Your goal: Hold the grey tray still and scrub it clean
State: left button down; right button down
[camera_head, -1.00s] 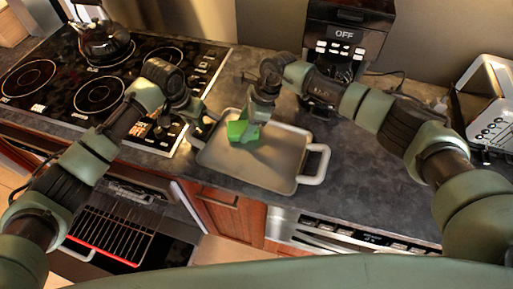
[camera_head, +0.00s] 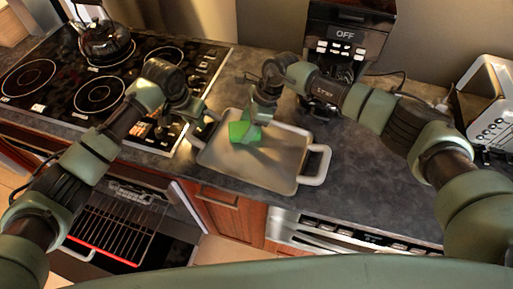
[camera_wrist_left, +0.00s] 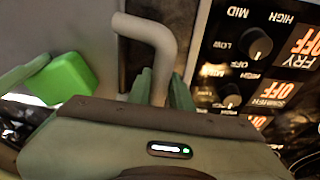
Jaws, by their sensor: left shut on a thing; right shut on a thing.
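The grey tray (camera_head: 275,176) lies flat on the dark counter, with a handle at its left end and one at its right end. My left gripper (camera_head: 196,128) is at the tray's left handle. In the left wrist view this gripper (camera_wrist_left: 158,88) has its fingers on either side of the handle (camera_wrist_left: 150,35), shut on it. My right gripper (camera_head: 257,118) is shut on a green sponge (camera_head: 240,131) and holds it at the tray's back left part. The sponge also shows in the left wrist view (camera_wrist_left: 68,80). Whether the sponge touches the tray is hard to tell.
A stove (camera_head: 100,95) with a kettle (camera_head: 104,42) is to the left. A coffee machine (camera_head: 345,45) stands behind the tray and a toaster (camera_head: 490,110) at the right. An open oven with a rack (camera_head: 115,222) is below the left counter edge. Counter right of the tray is clear.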

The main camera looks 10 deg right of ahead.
jog(key=shift+s+d+f, duration=0.15)
jog(key=shift+s+d, duration=0.1)
jog(key=shift+d, duration=0.25)
jog(key=shift+s+d+f, duration=0.15)
jog(key=shift+s+d, duration=0.1)
jog(key=shift+d, duration=0.2)
pick_arm(q)
jog(key=shift+s+d, duration=0.1)
jog(key=shift+d, duration=0.1)
pick_arm(e)
jog(key=shift+w+a+r, duration=0.1)
jog(key=shift+w+a, duration=0.25)
jog(key=shift+a, duration=0.4)
jog(key=shift+w+a+r, duration=0.1)
jog(key=shift+w+a, duration=0.2)
jog(key=shift+a, duration=0.4)
jog(key=shift+w+a, duration=0.3)
jog(key=shift+a, duration=0.4)
jog(key=shift+d+r, duration=0.1)
jog(key=shift+r, duration=0.05)
